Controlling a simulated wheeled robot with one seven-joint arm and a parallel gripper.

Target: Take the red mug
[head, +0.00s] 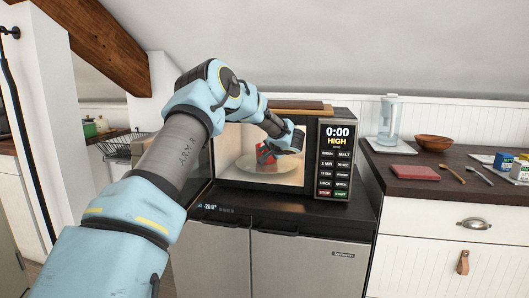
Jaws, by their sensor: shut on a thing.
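The red mug (264,155) is inside the lit microwave (311,160), at the gripper, small and partly hidden by it. My gripper (277,150) reaches into the open microwave from above and is shut on the red mug. The fingertips are too small to make out clearly. A pale round plate (248,164) lies on the microwave floor below the mug. I cannot tell whether the mug touches it.
The microwave door stands open at the left, partly behind my arm. Brown boards (295,105) lie on top of the microwave.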

